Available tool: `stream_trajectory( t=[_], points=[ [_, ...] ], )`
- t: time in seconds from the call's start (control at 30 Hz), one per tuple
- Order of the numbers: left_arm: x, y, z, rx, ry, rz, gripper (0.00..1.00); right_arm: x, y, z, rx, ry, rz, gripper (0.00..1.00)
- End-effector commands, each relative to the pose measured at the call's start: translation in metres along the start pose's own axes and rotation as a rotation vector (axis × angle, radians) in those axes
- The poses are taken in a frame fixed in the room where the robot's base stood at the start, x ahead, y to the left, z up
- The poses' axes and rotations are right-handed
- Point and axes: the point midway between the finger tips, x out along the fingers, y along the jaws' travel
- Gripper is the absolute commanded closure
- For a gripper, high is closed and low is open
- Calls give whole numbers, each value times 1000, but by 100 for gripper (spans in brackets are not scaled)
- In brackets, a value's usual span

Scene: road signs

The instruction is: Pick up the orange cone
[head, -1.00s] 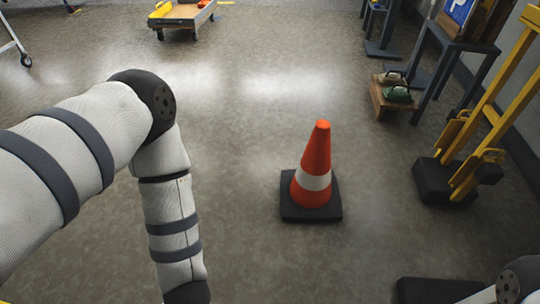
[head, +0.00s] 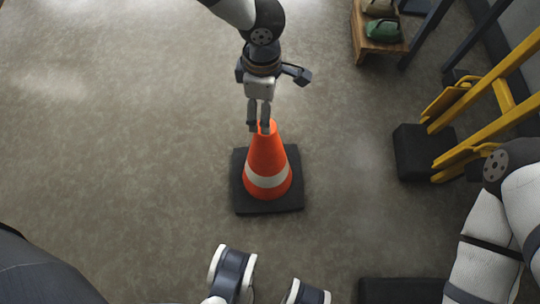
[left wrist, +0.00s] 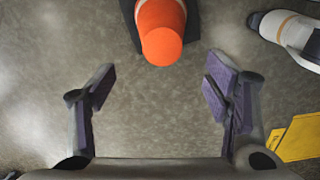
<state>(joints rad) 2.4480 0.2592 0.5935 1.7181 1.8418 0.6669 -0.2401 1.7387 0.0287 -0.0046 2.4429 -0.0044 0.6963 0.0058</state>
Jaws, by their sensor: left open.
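The orange cone (head: 265,155) stands upright on its square black base, with a white band around it, in the middle of the head view. It also shows at the top of the left wrist view (left wrist: 161,35). My left gripper (head: 259,128) is at the cone's tip in the head view, its fingers overlapping the top. In the left wrist view the gripper (left wrist: 160,82) is open, its fingers spread wide and nothing between them. The cone's top lies just beyond the fingertips there.
A yellow metal frame (head: 510,98) with a black foot block (head: 412,153) stands right of the cone. A wooden crate (head: 378,46) with green and tan items is at the upper right. Another black block (head: 400,291) lies at the bottom right. Floor left of the cone is clear.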

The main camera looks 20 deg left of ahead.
Motion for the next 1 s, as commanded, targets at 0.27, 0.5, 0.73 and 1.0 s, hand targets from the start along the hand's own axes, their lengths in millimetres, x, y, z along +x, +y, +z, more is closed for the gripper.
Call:
stream_trajectory(
  t=[0.27,0.5,0.73,1.0],
  points=[
    [47,-2,2,5,2,-1,29,11,0,-3,0,-12,0,20],
    [83,-3,5,3,1,1,29,18,0,-5,0,-21,1,20],
    [83,-2,5,3,0,3,31,17,0,-5,0,-20,1,20],
    [83,-2,5,2,1,3,92,17,0,-5,0,-20,1,20]
  ],
)
